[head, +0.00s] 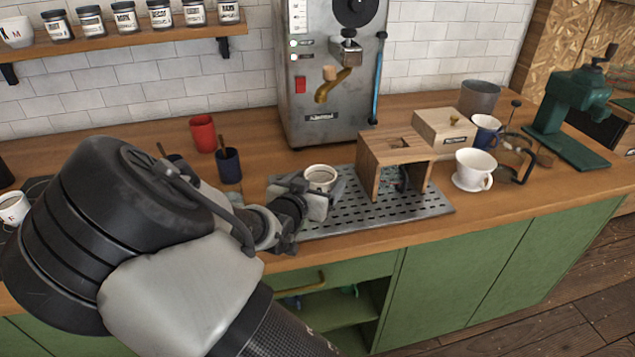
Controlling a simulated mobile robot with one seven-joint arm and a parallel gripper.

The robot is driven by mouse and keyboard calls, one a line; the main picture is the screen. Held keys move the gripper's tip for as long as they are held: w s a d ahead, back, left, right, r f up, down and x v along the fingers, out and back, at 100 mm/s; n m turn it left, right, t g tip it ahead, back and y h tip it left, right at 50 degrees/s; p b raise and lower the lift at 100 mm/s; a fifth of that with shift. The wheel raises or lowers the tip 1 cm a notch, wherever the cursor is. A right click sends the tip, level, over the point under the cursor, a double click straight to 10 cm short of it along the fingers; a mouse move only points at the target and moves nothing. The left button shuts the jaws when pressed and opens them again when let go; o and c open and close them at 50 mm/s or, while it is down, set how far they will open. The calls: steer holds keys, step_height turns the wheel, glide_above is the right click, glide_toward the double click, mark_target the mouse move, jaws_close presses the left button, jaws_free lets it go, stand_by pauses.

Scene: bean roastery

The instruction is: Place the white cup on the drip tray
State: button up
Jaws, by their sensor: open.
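A white cup (320,179) with a dark inside is upright at the left part of the drip tray (432,208), a perforated grey metal plate on the counter. My gripper (312,197) is open at this cup, with finger parts showing to its left and in front. The fingers hide the cup's lower part, so I cannot tell whether its base touches the tray or whether the fingers touch it. A wooden stand (398,152) occupies the tray's right-hand part.
A grey machine (333,105) stands behind the tray. A red cup (203,133) and a dark blue cup (229,166) stand left of it. A white dripper (474,169), a wooden box (443,128) and a green grinder (575,110) are at the right.

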steer(key=p+v, duration=0.3)
steer(key=v, duration=0.9)
steer(key=shift+r, duration=0.1)
steer(key=shift+w+d+f+g+y, duration=0.15)
steer(key=shift+f+g+y, duration=0.2)
steer(key=shift+g, duration=0.1)
steer(key=shift+w+d+f+g+y, duration=0.1)
steer(key=shift+w+f+g+y, duration=0.05)
steer(key=shift+f+g+y, duration=0.45)
steer(key=shift+g+y, duration=0.55)
steer(key=s+d+r+n+g+y, duration=0.1)
steer(key=s+d+r+g+y, duration=0.15)
steer(key=r, duration=0.35)
steer(key=s+d+r+n+g+y, duration=0.1)
steer(key=s+r+y, duration=0.3)
steer(key=r, duration=0.1)
steer(key=s+d+r+h, duration=0.2)
steer(key=s+d+r, duration=0.1)
steer(key=s+d, duration=0.4)
steer(key=s+d+r+n+g+h, duration=0.1)
steer(key=s+d+r+h, duration=0.2)
steer(key=s+d, duration=0.4)
steer(key=d, duration=0.3)
steer(key=shift+s, duration=0.35)
